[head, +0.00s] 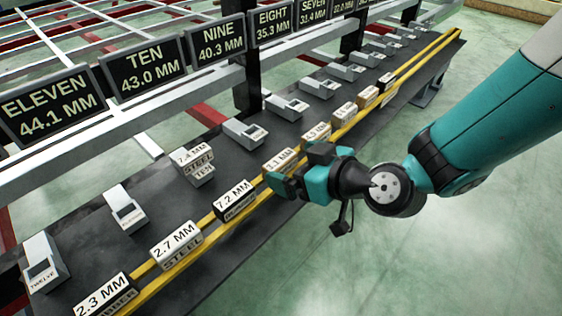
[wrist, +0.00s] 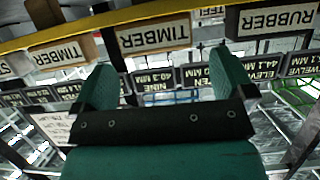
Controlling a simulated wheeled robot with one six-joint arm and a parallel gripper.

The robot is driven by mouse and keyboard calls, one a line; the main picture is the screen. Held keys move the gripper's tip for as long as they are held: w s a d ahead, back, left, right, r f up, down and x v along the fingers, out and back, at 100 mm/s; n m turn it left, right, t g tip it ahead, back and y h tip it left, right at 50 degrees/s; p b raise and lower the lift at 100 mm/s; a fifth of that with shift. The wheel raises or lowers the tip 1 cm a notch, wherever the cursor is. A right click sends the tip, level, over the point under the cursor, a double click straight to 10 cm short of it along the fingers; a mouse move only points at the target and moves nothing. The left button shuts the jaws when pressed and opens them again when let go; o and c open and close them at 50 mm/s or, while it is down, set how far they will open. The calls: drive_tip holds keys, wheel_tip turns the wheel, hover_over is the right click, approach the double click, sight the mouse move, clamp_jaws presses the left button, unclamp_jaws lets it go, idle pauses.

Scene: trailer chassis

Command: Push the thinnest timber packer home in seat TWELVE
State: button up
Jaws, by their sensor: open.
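Seat TWELVE (head: 42,262) is a grey block with an empty-looking notch at the near left of the dark bench. Labelled packers stand along the yellow rail. A wood-coloured packer (head: 279,161), its reading ending in ".1 MM", is just beyond my gripper (head: 297,170). In the wrist view, a packer marked TIMBER (wrist: 155,36) shows upside down ahead of my open, empty fingers (wrist: 167,78). Another TIMBER packer (wrist: 64,50) is to its left. A wood-coloured packer, seemingly 4.5 MM (head: 317,133), is farther along the rail. Which timber one is thinnest is not certain.
A 7.2 MM black packer (head: 234,198), a 2.7 MM steel packer (head: 176,243) and a 2.3 MM rubber packer (head: 103,296) stand nearer on the rail. A 7.4 MM steel packer (head: 195,165) sits at seat TEN. Gauge signs (head: 52,105) line the back.

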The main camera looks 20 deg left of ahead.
sight(282, 161)
drive_tip(key=p+x, duration=0.1)
drive_tip(key=x, duration=0.3)
drive_tip(key=shift+w+r+p, duration=0.1)
drive_tip(key=shift+r+p, duration=0.05)
drive_tip(key=shift+p, duration=0.25)
drive_tip(key=shift+w+a+f, duration=0.15)
drive_tip(key=shift+a+f, duration=0.1)
drive_tip(key=shift+a, duration=0.05)
drive_tip(key=c, duration=0.8)
